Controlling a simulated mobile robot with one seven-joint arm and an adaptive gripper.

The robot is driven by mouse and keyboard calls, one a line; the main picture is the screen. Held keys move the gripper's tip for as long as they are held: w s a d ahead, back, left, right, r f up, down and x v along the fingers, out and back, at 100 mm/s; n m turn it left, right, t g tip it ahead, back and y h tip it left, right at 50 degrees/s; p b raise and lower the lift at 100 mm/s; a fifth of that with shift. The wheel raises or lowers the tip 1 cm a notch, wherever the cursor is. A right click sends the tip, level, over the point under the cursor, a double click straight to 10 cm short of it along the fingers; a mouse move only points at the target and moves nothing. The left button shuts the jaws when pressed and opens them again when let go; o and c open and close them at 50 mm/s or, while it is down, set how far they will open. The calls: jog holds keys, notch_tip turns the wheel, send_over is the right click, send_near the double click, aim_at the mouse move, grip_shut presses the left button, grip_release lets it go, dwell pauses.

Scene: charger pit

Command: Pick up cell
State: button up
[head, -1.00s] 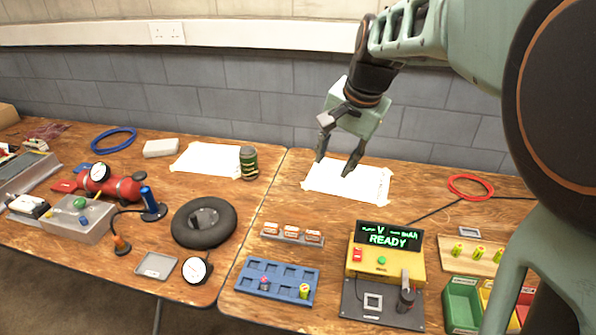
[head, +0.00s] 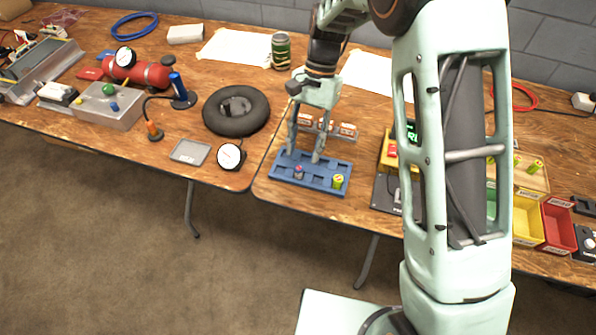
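Two small cells stand in the blue compartment tray (head: 325,187) near the table's front edge. One is a dark cell with a pinkish top (head: 299,173), towards the tray's front middle; the other is yellow-green with a red top (head: 338,182), at the front right. My gripper (head: 305,156) points down over the back left part of the tray, with its fingers spread and nothing seen between them. The dark cell is just in front of the fingers. Whether the fingertips touch the tray is unclear. More yellow-green cells (head: 536,167) stand on a wooden board at right, partly hidden by my arm.
A rack of orange-and-white blocks (head: 347,130) stands behind the tray. A black ring cushion (head: 236,127) and dial gauge (head: 230,157) lie left. Yellow (head: 527,222) and red bins (head: 558,222) stand right.

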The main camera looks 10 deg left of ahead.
aim_at(299, 166)
jog(key=x, duration=0.5)
jog(key=shift+a+f, duration=0.15)
jog(key=shift+f, duration=0.3)
grip_shut()
